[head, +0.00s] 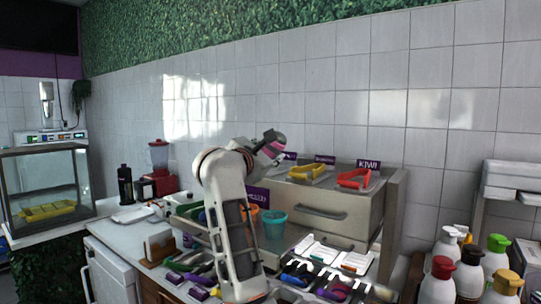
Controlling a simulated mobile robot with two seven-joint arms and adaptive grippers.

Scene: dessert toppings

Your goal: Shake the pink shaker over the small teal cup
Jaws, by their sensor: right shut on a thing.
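My right arm rises from the bottom middle of the head view, and its gripper (268,142) is shut on the pink shaker (274,148). Only a small pink part of the shaker shows; the gripper hides the rest, so its tilt is hard to tell. The small teal cup (273,224) stands upright on the counter in front of the metal drawer unit. The gripper and shaker are well above the cup in the picture, apart from it. My left gripper is not in view.
An orange cup (253,211) is partly hidden behind my arm, left of the teal cup. A metal topping unit (320,212) stands behind, with yellow tongs (307,172) and red tongs (354,178) on top. Several sauce bottles (468,276) stand at the right.

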